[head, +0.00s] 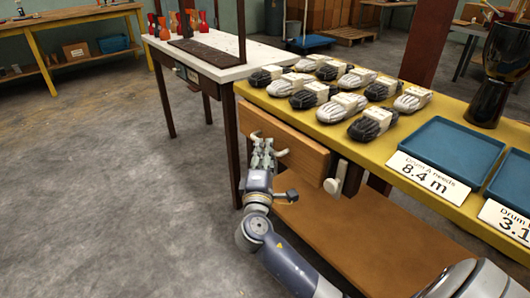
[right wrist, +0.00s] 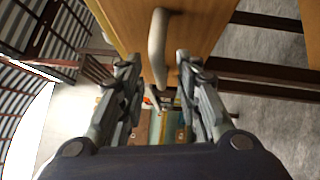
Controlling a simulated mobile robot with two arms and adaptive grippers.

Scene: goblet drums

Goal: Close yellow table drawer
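The yellow table (head: 400,138) stands at the right in the head view. Its drawer has a plain wooden front (head: 305,152) below the tabletop's left part; I cannot tell how far out it stands. A pale curved handle (head: 283,153) sits on the drawer front, partly hidden by my right gripper (head: 263,148). In the right wrist view the drawer front (right wrist: 205,22) is ahead, and the handle (right wrist: 157,48) shows in the gap between the fingers of my right gripper (right wrist: 157,70). The fingers are apart, not closed on the handle. My left gripper is not in view.
Several black and white bundles (head: 370,124), blue trays (head: 452,150) and a dark goblet drum (head: 500,75) are on the tabletop. A wooden lower shelf (head: 345,230) lies below. A white-topped table (head: 215,55) stands close at the left. Floor (head: 110,200) at left is clear.

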